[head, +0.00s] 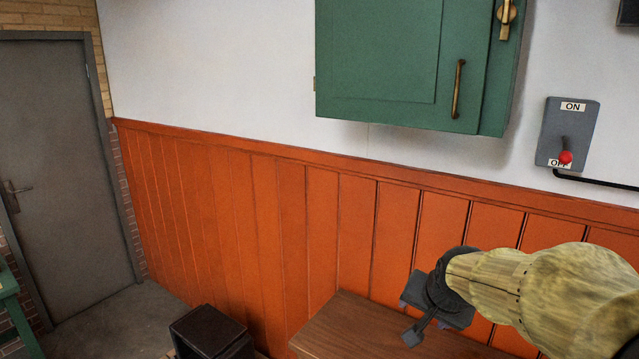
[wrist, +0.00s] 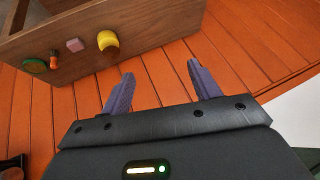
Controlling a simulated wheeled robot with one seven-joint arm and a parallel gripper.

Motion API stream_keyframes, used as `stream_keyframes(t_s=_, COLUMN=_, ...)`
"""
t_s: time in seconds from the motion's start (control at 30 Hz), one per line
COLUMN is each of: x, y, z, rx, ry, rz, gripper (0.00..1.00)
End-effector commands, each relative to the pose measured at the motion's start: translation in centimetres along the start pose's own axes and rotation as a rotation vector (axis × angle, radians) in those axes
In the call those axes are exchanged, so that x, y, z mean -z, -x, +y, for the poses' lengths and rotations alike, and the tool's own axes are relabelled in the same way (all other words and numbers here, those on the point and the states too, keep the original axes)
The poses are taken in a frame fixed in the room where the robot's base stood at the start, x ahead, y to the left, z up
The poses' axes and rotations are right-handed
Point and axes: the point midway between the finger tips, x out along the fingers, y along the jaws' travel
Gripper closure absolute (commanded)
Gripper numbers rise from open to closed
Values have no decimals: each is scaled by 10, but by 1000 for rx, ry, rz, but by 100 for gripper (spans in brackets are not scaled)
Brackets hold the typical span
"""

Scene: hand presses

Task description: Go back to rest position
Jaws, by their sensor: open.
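My gripper (head: 408,316) is at the lower right in the head view, at the end of my arm, in front of the orange panelled wall and above the brown wooden top. In the wrist view its two grey-purple fingers (wrist: 162,70) stand apart with nothing between them. They are pointed toward the orange panelling. Nothing touches the fingertips in the wrist view.
In the wrist view a brown wooden piece (wrist: 150,25) bears small green, orange, pink and yellow things. In the head view are a wooden top (head: 345,325), green cupboard (head: 375,60), switch box (head: 560,135), dark box (head: 208,330) and grey door (head: 50,160). Floor shows at lower left.

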Motion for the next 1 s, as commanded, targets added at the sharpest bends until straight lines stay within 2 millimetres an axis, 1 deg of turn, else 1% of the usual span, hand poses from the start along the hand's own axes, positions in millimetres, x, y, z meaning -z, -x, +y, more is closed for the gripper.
stream_keyframes(t_s=0.03, x=-30, y=-16, z=8, rx=-22, ry=71, rz=-57, gripper=38)
stream_keyframes(t_s=0.07, x=-47, y=-23, z=13, rx=-33, ry=119, rz=-87, gripper=38)
stream_keyframes(t_s=0.1, x=-69, y=-31, z=20, rx=-46, ry=182, rz=-130, gripper=38)
stream_keyframes(t_s=0.17, x=-102, y=-41, z=31, rx=-63, ry=277, rz=-195, gripper=38)
stream_keyframes(t_s=0.2, x=-123, y=-46, z=39, rx=-71, ry=338, rz=-235, gripper=38)
stream_keyframes(t_s=0.3, x=-164, y=-53, z=54, rx=-81, ry=462, rz=-318, gripper=38)
stream_keyframes(t_s=0.37, x=-180, y=-54, z=61, rx=-83, ry=511, rz=-351, gripper=38)
stream_keyframes(t_s=0.43, x=-189, y=-54, z=65, rx=-83, ry=543, rz=-371, gripper=38)
stream_keyframes(t_s=0.5, x=-192, y=-54, z=66, rx=-83, ry=553, rz=-376, gripper=38)
stream_keyframes(t_s=1.0, x=-190, y=-54, z=66, rx=-83, ry=547, rz=-373, gripper=38)
